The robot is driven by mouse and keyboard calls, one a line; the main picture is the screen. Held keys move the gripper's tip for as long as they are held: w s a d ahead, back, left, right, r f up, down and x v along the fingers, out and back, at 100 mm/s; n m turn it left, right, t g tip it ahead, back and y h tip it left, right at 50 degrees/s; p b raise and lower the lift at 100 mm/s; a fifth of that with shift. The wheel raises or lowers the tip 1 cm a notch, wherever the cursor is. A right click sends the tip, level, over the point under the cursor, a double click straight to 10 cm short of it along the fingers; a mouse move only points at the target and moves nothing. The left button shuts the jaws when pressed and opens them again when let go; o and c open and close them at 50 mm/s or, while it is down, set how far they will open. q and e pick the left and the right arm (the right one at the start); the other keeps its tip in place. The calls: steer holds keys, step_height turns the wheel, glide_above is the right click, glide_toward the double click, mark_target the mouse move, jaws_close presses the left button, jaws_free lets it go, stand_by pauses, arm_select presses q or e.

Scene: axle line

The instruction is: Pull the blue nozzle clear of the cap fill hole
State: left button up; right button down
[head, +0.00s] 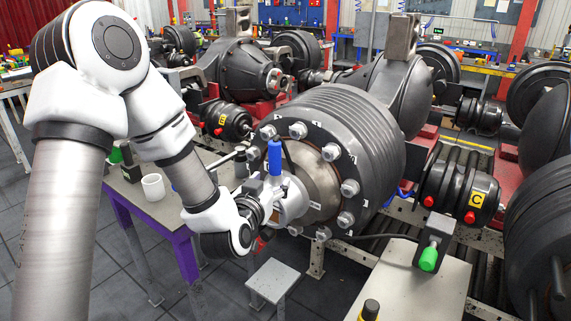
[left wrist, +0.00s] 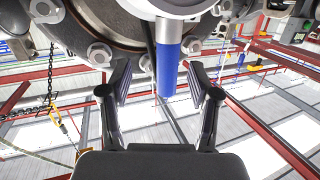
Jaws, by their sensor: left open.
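The blue nozzle (head: 275,157) stands upright at the top of the silver hub cap (head: 293,200), in the middle of the large wheel hub. In the left wrist view the blue nozzle (left wrist: 167,65) runs out from the pale round cap (left wrist: 172,8). Its end in the fill hole is hidden. My left gripper (head: 254,187) is at the near left side of the cap. In the left wrist view my left gripper (left wrist: 158,82) is open, one finger on each side of the nozzle, with gaps visible. My right gripper is not in view.
The black hub drum (head: 345,140) with a ring of bolts (head: 350,188) surrounds the cap. A white cup (head: 153,187) stands on the purple-framed table at left. A small grey stand (head: 273,278) is below.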

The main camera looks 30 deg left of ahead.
mark_target(273, 148)
arm_select(q)
steer(key=shift+n+t+y, duration=0.4)
steer(key=shift+t+y, duration=0.1)
steer(key=shift+t, duration=0.2)
steer(key=r, duration=0.4)
steer(key=a+r, duration=0.1)
steer(key=r, duration=0.1)
steer(key=shift+w+p, duration=0.15)
steer(key=shift+p, duration=0.15)
steer(key=p+x, duration=0.3)
steer(key=x, duration=0.3)
steer(key=shift+w+a, duration=0.2)
steer(key=shift+w, duration=0.2)
steer(key=shift+w+f, duration=0.15)
steer(key=shift+w, duration=0.05)
steer(key=shift+s+d, duration=0.1)
steer(key=shift+d, duration=0.05)
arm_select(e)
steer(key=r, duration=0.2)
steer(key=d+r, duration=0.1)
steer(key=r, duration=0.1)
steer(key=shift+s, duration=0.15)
arm_select(q)
jaws_close()
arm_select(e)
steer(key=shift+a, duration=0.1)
